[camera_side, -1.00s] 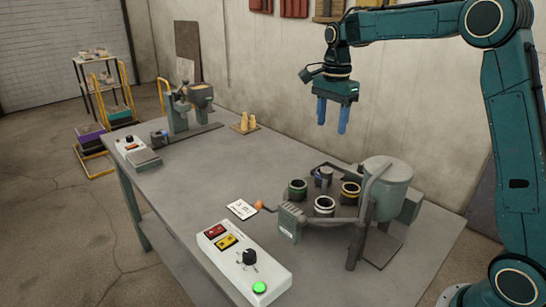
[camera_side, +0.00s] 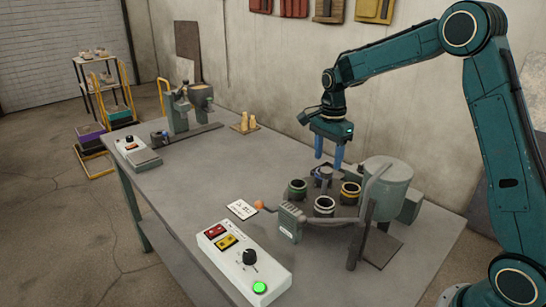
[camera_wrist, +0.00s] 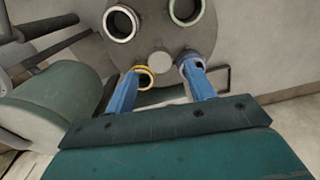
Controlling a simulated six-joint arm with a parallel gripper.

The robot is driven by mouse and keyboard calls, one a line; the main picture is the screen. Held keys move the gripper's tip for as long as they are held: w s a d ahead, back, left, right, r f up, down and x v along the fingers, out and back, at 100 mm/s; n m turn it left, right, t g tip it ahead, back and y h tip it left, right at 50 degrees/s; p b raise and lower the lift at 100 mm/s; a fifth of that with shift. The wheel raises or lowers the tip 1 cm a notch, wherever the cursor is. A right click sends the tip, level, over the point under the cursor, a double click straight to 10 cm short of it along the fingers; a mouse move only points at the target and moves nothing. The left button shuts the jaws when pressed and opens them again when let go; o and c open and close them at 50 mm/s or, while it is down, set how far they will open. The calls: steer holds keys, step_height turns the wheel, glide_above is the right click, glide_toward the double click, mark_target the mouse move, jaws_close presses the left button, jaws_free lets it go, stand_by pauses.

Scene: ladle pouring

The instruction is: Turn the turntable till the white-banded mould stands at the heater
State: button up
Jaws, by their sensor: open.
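The round grey turntable (camera_wrist: 163,38) carries several dark moulds with coloured bands. The white-banded mould (camera_side: 324,206) is on its front side, beside a finned grey block (camera_side: 291,220) that may be the heater. It also shows in the wrist view (camera_wrist: 121,23). The green-banded mould (camera_side: 297,190) is at left, the yellow-banded mould (camera_side: 350,191) at right, and the blue-banded mould (camera_wrist: 192,66) at the back. My gripper (camera_side: 328,163) is open and points down above the back of the turntable. In the wrist view its fingers overlap the blue-banded and yellow-banded moulds; contact cannot be told.
A grey drum (camera_side: 387,188) with a bent pipe stands right of the turntable. A control box (camera_side: 240,263) with a lit green button is in front. The table's middle is clear.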

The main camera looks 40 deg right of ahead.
mark_target(326, 170)
steer(key=shift+f, duration=1.85)
jaws_close()
